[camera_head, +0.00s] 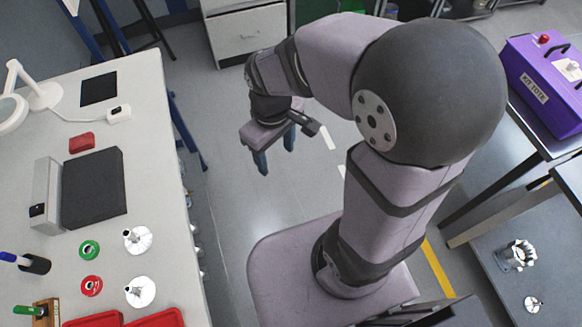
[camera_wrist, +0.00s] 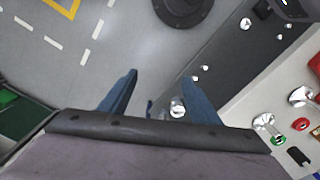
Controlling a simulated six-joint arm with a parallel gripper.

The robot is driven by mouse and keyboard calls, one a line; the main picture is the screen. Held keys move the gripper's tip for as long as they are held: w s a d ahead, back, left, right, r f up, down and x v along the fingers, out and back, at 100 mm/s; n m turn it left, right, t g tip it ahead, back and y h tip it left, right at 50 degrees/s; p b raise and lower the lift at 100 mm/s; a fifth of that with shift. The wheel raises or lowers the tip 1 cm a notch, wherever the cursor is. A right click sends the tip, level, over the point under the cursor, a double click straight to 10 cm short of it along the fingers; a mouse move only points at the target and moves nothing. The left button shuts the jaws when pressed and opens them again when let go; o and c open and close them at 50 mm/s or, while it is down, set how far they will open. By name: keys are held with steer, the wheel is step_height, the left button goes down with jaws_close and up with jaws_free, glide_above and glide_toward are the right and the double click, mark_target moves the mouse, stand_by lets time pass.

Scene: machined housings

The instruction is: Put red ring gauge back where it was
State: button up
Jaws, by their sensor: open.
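The red ring gauge (camera_head: 91,286) lies flat on the light table at the left in the head view, below a green ring gauge (camera_head: 89,250). The red ring gauge also shows at the right edge of the wrist view (camera_wrist: 301,124), with the green one (camera_wrist: 277,140) near it. My gripper (camera_head: 275,166) is open and empty, out over the floor to the right of the table. Its two blue fingers stand apart in the wrist view (camera_wrist: 158,78), with nothing between them.
Two silver flanged parts (camera_head: 137,239) (camera_head: 140,291) stand right of the rings. Red trays (camera_head: 95,320) are at the lower edge. A black pad (camera_head: 94,188), pen cup (camera_head: 36,264) and lamp (camera_head: 38,93) share the table. A purple tote (camera_head: 545,85) stands at the right.

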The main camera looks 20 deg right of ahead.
steer(key=s+d+f+m, duration=0.1)
steer(key=s+d+m, duration=0.3)
steer(key=s+m, duration=0.1)
steer(key=shift+s+d+f+m, duration=0.15)
steer(key=shift+d+f+m, duration=0.15)
steer(key=shift+d+f, duration=0.1)
step_height(320, 180, down, 14)
steer(key=b, duration=1.3)
steer(key=shift+r, duration=0.25)
